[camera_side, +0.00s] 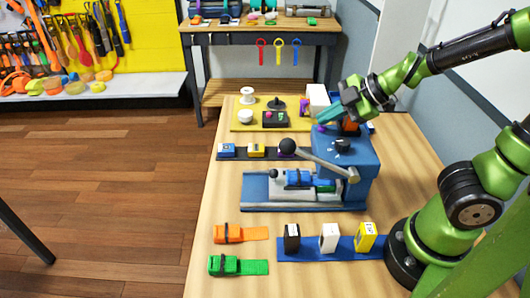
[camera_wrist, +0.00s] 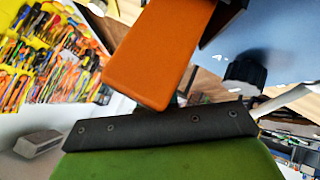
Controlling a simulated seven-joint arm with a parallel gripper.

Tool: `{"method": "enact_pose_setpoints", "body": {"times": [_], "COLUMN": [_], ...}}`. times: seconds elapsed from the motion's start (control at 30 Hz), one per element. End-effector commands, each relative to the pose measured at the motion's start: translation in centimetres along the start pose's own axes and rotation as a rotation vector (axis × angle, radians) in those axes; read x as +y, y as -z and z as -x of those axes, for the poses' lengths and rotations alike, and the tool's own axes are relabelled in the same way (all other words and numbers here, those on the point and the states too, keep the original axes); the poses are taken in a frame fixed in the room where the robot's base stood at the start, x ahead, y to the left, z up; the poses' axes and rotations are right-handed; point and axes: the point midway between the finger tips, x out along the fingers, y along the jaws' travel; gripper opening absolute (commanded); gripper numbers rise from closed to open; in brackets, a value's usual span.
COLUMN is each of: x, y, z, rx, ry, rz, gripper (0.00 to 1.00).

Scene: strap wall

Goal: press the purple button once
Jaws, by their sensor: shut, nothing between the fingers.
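A small purple spot (camera_side: 320,127), which looks like the purple button, shows in the side view at the far left edge of the blue machine (camera_side: 352,170). Only a sliver of it shows. My gripper (camera_side: 321,117) is shut and empty, its teal fingers slanting down to the left just above the purple spot. I cannot tell whether the tips touch it. In the wrist view an orange block (camera_wrist: 160,55) fills the upper middle, and no purple button shows there.
A black knob (camera_side: 341,145) and a ball-ended lever (camera_side: 320,160) are on the machine's near side. A yellow board (camera_side: 240,126) with several small items lies to the left. Upright boxes stand on a blue strip (camera_side: 300,252) in front. The table's front left holds orange and green straps.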

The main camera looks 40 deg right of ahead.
Motion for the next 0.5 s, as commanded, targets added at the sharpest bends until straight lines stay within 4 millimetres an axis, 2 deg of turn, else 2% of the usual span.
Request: {"method": "enact_pose_setpoints", "body": {"times": [0.03, 0.5], "x": [-0.77, -0.67], "y": [-1.0, -0.7], "z": [0.15, 0.56], "rx": [-0.026, -0.025], "ry": [0.01, 0.012], "rz": [-0.012, -0.01], "gripper": [0.0, 0.0]}}
